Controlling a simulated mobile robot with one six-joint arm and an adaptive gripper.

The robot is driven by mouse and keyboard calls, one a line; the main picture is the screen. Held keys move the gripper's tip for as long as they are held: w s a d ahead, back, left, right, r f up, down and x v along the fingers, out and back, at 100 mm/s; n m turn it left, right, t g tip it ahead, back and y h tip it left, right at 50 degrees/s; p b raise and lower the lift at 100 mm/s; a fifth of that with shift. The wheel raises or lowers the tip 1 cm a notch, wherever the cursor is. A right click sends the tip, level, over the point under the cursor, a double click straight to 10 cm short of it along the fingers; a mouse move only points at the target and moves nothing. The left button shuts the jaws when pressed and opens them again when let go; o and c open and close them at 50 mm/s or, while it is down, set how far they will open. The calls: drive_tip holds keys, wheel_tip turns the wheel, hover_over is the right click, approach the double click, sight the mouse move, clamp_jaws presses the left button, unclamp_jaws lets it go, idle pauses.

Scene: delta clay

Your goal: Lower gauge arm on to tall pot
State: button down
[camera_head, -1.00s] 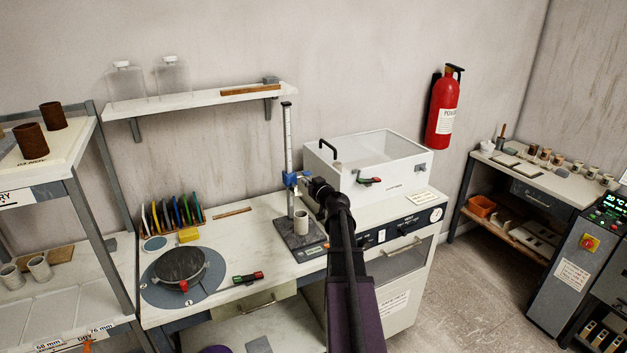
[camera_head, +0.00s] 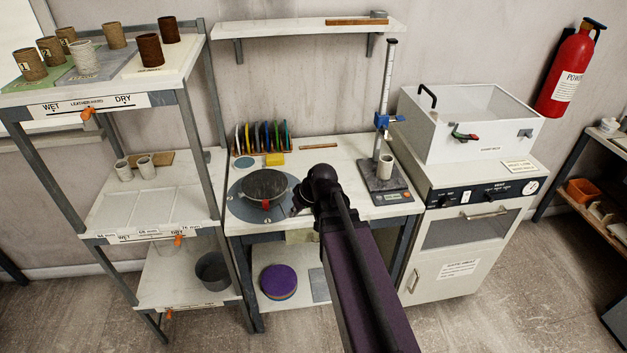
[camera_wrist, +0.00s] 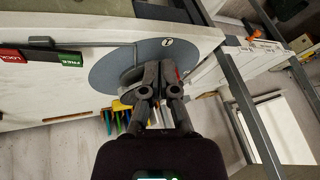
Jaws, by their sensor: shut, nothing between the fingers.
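The height gauge stands on the bench at the right in the head view, with an upright scale post (camera_head: 386,85) and a blue sliding arm (camera_head: 388,121). My gripper (camera_head: 299,205) is left of the gauge, near the dark turntable, partly hidden by my wrist. In the wrist view my gripper (camera_wrist: 160,72) shows its fingers together and empty, over the grey round plate. The gauge is not in the wrist view.
A dark turntable (camera_head: 265,185) on a grey disc is left of my gripper. Upright coloured tools (camera_head: 262,138) and a yellow block (camera_head: 275,159) stand behind it.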

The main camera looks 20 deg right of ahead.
drive_tip(key=s+a+f+m+g+h, duration=0.1)
drive_tip(key=s+a+f+g+h, duration=0.1)
drive_tip(key=s, duration=0.8)
drive_tip(key=shift+s+a+m+g+h, duration=0.35)
drive_tip(key=shift+a+g+h, duration=0.45)
drive_tip(key=shift+a+g, duration=0.45)
drive_tip(key=shift+a+f, duration=0.15)
